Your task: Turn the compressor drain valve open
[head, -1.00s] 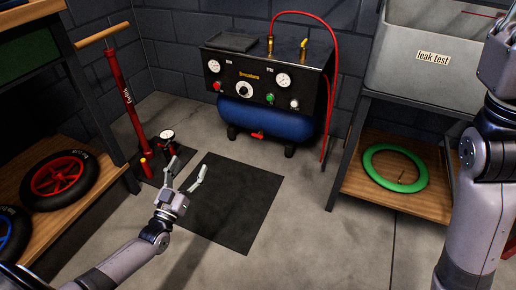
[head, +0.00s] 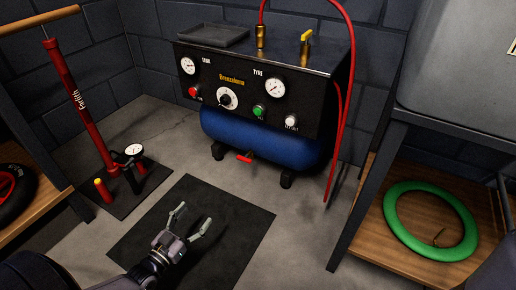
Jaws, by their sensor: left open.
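The compressor has a black panel box (head: 262,60) on top of a blue tank (head: 262,137), standing on the floor by the wall. A small red handle (head: 244,157), which looks like the drain valve, sticks out under the tank at the front. My left gripper (head: 196,213) is open and empty over the black mat, in front of and below the red handle in the picture. It is apart from the handle, its fingers pointing toward the compressor. My right gripper is out of view.
A red floor pump (head: 84,110) with a gauge stands at the left. A red hose (head: 351,80) hangs at the compressor's right side. A bench with a green ring (head: 398,215) is at the right. The black mat (head: 235,240) and floor before the compressor are clear.

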